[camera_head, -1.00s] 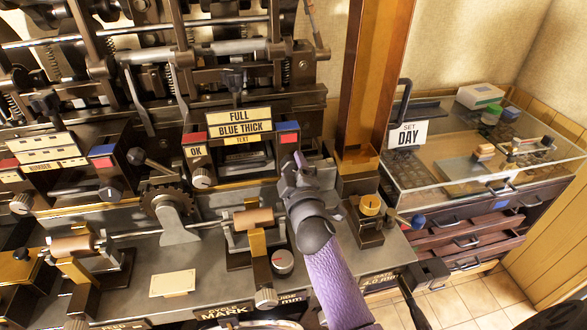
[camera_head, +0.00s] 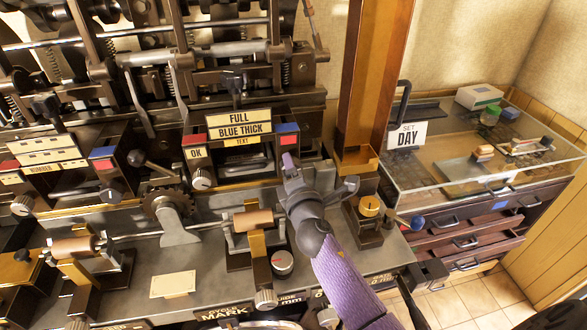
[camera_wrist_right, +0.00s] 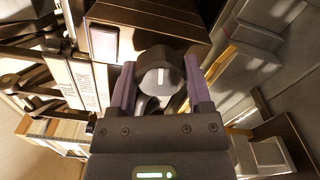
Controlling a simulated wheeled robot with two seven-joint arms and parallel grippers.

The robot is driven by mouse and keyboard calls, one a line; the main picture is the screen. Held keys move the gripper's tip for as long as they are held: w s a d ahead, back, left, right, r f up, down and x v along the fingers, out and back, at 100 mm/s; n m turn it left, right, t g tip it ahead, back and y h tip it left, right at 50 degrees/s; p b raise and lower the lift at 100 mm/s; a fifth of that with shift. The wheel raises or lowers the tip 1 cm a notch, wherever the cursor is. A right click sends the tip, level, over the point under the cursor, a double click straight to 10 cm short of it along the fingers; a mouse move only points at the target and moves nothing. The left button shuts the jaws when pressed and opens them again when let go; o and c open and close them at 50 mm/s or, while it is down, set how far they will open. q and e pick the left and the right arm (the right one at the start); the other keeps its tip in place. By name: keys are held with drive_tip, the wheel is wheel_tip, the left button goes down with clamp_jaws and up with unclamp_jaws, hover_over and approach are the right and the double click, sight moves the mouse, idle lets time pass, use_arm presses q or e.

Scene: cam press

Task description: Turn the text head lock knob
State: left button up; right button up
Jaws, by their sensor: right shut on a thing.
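The text head (camera_head: 236,157) is a dark housing in the middle of the head view, with FULL, BLUE THICK and TEXT plates. Its lock knob is hidden behind my right gripper (camera_head: 292,168) in that view, below the blue marker (camera_head: 289,140). In the right wrist view, the round knob (camera_wrist_right: 158,76) has a white line that stands about vertical. My right gripper (camera_wrist_right: 161,88) has its two purple fingers on either side of the knob and is shut on it. My left gripper is not in view.
Another knob (camera_head: 202,179) sits at the head's left side under the OK plate. A roller (camera_head: 252,219) and a dial (camera_head: 282,263) are on the bench in front. A glass case (camera_head: 440,175) is further right.

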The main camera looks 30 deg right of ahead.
drive_tip(key=shift+f+n, duration=0.1)
drive_tip(key=shift+n, duration=0.9)
drive_tip(key=o, duration=1.3)
drive_tip(key=v, duration=1)
